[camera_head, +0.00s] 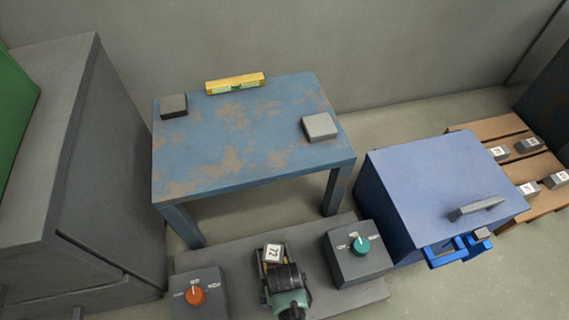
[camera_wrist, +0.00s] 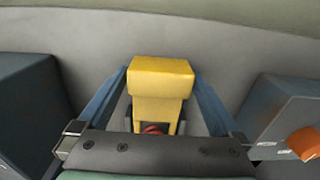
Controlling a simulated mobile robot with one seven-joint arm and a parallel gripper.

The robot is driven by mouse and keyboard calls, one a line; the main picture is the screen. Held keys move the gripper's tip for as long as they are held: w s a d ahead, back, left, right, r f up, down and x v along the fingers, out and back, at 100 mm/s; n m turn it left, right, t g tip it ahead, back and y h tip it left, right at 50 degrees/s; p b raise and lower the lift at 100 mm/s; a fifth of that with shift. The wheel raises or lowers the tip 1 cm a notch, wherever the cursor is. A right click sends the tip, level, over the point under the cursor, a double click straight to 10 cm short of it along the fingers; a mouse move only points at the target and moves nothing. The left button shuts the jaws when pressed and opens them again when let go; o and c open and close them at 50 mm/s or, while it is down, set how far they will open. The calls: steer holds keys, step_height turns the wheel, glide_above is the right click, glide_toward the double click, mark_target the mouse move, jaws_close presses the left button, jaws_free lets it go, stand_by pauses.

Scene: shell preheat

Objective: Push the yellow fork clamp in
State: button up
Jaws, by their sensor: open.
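The yellow fork clamp (camera_wrist: 160,78) stands in the middle of the wrist view as a blocky yellow head on a narrower stem. In the head view my gripper (camera_head: 284,282) is over the grey base between two control boxes and covers most of the clamp.
A box with an orange knob (camera_head: 195,295) stands left of my gripper, one with a teal knob (camera_head: 360,247) right. A numbered tag (camera_head: 272,253) is close by. Behind are a rusty blue table (camera_head: 240,150) and a blue chest (camera_head: 420,190). A grey cabinet (camera_head: 105,170) is left.

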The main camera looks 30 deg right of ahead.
steer(key=shift+r, duration=0.1)
step_height(320, 180, up, 13)
steer(key=p, duration=1)
